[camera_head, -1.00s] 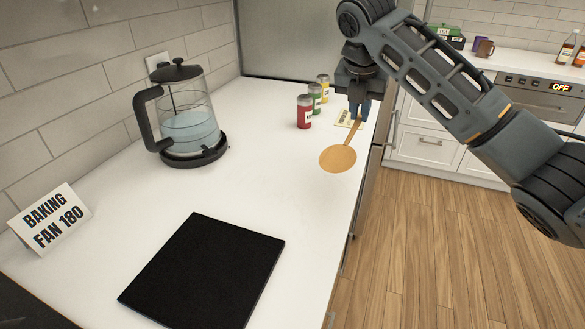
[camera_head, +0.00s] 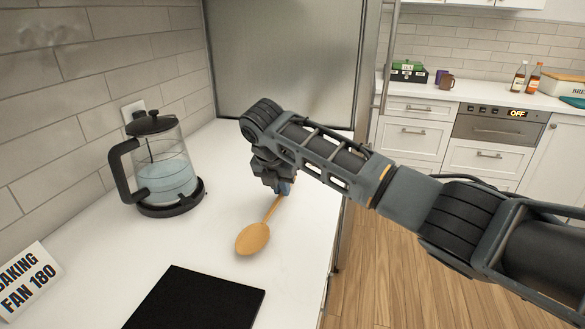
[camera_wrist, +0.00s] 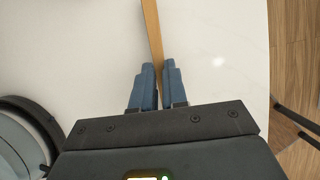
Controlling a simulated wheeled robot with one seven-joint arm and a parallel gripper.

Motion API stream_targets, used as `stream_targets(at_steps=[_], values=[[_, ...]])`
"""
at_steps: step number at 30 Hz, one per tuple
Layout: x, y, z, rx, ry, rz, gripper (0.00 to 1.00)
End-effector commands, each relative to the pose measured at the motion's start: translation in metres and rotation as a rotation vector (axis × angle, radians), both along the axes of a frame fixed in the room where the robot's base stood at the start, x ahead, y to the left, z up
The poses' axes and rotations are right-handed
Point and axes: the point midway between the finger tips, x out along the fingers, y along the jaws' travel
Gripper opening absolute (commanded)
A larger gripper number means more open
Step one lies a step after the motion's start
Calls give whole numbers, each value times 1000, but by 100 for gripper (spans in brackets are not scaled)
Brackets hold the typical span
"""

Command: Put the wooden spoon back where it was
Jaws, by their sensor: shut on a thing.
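The wooden spoon (camera_head: 253,238) has its round bowl toward me and its handle running up and right into my gripper (camera_head: 284,187). It is over the white counter, just beyond the black mat; I cannot tell whether it touches the counter. In the wrist view my gripper (camera_wrist: 158,78) has its blue fingers closed on the spoon's handle (camera_wrist: 152,28), and the bowl is out of that picture.
A glass kettle (camera_head: 165,170) stands left of the spoon on the white counter (camera_head: 205,245). A black mat (camera_head: 200,300) lies in front. A sign (camera_head: 28,285) stands at far left. My arm hides the counter's back right.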

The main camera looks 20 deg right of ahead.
Motion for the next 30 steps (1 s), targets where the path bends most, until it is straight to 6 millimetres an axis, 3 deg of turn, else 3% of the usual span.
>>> stream_targets(at_steps=[6, 16, 17, 24, 30], values=[[-1, 1, -13, -1, -1, 2, 0], [-1, 1, -15, -1, -1, 2, 0], [-1, 1, -15, -1, -1, 2, 14], [-1, 1, -14, 0, -1, 3, 37], [-1, 1, -14, 0, -1, 4, 38]])
